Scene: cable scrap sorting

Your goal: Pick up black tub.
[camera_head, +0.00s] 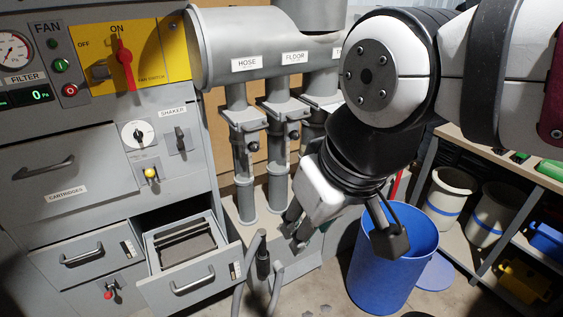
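I cannot make out a black tub in the head view. My gripper (348,240) hangs in the middle of the picture, pointing down. Its two dark fingers are spread wide apart, and nothing shows between them. The right finger overlaps the blue bin (392,278) in the picture; the left one is near the grey hoses and pipes. My arm hides part of the background behind it.
An open grey drawer (156,292) juts out at lower left, beside upright hoses (250,270). The filter cabinet (90,222) fills the left. A shelf at right holds white buckets (447,200), a blue box (546,240) and a yellow one (524,281).

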